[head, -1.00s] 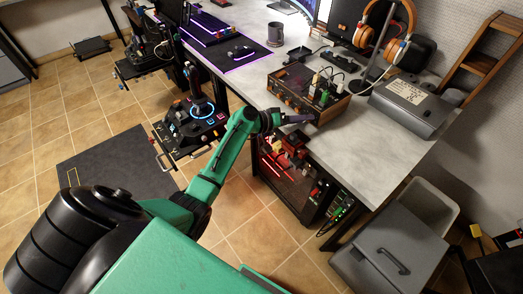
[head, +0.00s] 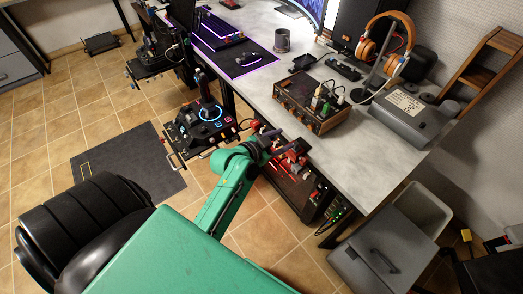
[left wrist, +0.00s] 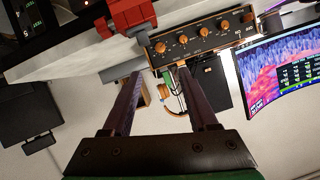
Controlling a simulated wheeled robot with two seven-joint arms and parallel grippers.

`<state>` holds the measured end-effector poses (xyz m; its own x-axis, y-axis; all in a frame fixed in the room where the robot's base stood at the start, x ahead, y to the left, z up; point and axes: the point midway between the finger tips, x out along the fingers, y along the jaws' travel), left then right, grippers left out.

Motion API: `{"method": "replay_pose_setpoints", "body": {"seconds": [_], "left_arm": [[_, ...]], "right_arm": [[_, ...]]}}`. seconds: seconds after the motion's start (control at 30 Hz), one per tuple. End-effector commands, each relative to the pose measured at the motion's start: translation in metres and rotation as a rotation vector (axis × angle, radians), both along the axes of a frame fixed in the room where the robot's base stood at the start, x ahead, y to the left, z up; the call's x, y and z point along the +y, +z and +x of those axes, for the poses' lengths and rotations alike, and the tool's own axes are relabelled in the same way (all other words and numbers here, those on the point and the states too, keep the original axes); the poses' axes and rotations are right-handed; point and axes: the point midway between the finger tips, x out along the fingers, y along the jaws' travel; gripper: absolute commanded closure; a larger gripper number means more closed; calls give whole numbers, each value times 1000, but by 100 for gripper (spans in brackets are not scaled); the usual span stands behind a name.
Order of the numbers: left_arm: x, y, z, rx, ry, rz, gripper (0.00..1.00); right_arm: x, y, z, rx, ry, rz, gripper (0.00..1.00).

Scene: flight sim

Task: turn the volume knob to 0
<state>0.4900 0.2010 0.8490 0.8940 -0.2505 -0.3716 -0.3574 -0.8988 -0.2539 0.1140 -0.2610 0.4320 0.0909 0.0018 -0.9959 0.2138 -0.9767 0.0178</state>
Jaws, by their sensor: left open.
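A wood-cased amplifier (head: 306,102) with a dark front stands on the grey desk, with plugs and cables on its top. In the left wrist view its front panel (left wrist: 203,36) shows a row of orange-ringed knobs (left wrist: 183,39); I cannot tell which is the volume knob or where it points. My left gripper (head: 281,137) is beside the desk's front edge, in front of the amplifier and apart from it. In the left wrist view its two open fingers (left wrist: 160,76) reach toward the panel with nothing between them. My right gripper is not in view.
A red device (left wrist: 130,14) is close to the left fingers in the wrist view. A joystick panel (head: 205,125) juts out left of my arm. Headphones on a stand (head: 384,50) and a grey box (head: 408,108) are behind and right of the amplifier. Bare desk (head: 350,148) lies before it.

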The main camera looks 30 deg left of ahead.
Motion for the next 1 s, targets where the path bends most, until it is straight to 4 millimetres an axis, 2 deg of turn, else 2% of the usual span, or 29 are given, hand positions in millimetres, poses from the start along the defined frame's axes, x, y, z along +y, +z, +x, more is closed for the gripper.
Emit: {"method": "replay_pose_setpoints", "body": {"seconds": [0.03,0.27,0.57,1.0], "left_arm": [[3,3,-12,3,-2,2,41],[1,-57,-16,114,28,-25,41],[1,-130,-34,254,66,-41,41],[3,-229,-80,453,121,-46,41]], "right_arm": [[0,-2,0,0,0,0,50],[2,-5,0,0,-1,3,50],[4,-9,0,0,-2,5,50],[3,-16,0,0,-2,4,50]]}}
